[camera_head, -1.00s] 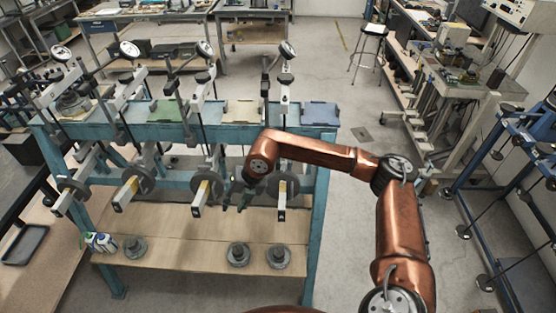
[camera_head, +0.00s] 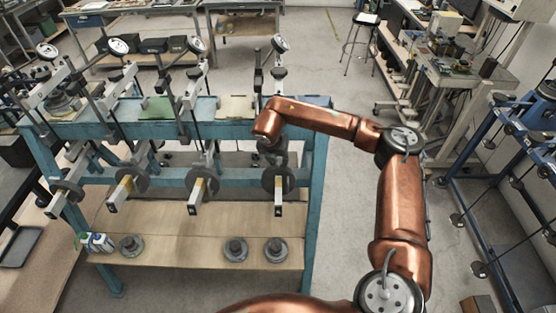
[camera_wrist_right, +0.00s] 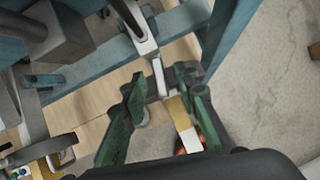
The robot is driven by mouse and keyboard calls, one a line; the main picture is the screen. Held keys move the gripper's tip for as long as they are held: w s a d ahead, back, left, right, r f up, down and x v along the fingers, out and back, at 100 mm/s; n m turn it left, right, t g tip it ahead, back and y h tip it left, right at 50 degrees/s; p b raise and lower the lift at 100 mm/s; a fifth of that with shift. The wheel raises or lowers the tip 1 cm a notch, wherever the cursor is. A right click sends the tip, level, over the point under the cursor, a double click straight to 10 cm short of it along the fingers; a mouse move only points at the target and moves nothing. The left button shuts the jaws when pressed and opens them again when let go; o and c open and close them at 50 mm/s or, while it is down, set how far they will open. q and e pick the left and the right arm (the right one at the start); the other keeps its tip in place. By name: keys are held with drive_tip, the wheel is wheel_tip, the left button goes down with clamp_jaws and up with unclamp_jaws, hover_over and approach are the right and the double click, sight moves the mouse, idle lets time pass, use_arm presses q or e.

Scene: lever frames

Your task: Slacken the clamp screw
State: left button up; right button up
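My right gripper (camera_head: 272,152) is at the right end of the blue frame, above the rightmost lever (camera_head: 279,207), which carries a dark disc weight (camera_head: 290,180). In the right wrist view my green fingers (camera_wrist_right: 163,98) are spread apart and empty. Between and beyond them runs a pale lever bar (camera_wrist_right: 145,45) with a yellow section (camera_wrist_right: 179,112). A dark fitting (camera_wrist_right: 160,76) sits across the bar near the fingertips. I cannot tell whether it holds the clamp screw; no screw head is clear. My left gripper is not in view.
The blue frame (camera_head: 220,130) holds several similar levers with dial gauges (camera_head: 197,44) on top. Its wooden lower shelf (camera_head: 180,225) bears several loose dark weights (camera_head: 236,250). Another blue rack (camera_head: 510,180) stands at the right. Open floor (camera_head: 345,200) lies between them.

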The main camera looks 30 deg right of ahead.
drive_tip(key=shift+f, duration=0.1)
drive_tip(key=shift+c, duration=0.5)
clamp_jaws()
drive_tip(key=shift+d+f+n+t+y+b, duration=0.2)
drive_tip(key=shift+n+t+y+b, duration=0.15)
drive_tip(key=shift+n+b, duration=0.4)
drive_tip(key=shift+s+r+n+y+b, duration=0.1)
drive_tip(key=shift+n+y+b, duration=0.15)
drive_tip(key=shift+n+b, duration=0.1)
drive_tip(key=shift+a+r, duration=0.1)
drive_tip(key=shift+o, duration=0.5)
unclamp_jaws()
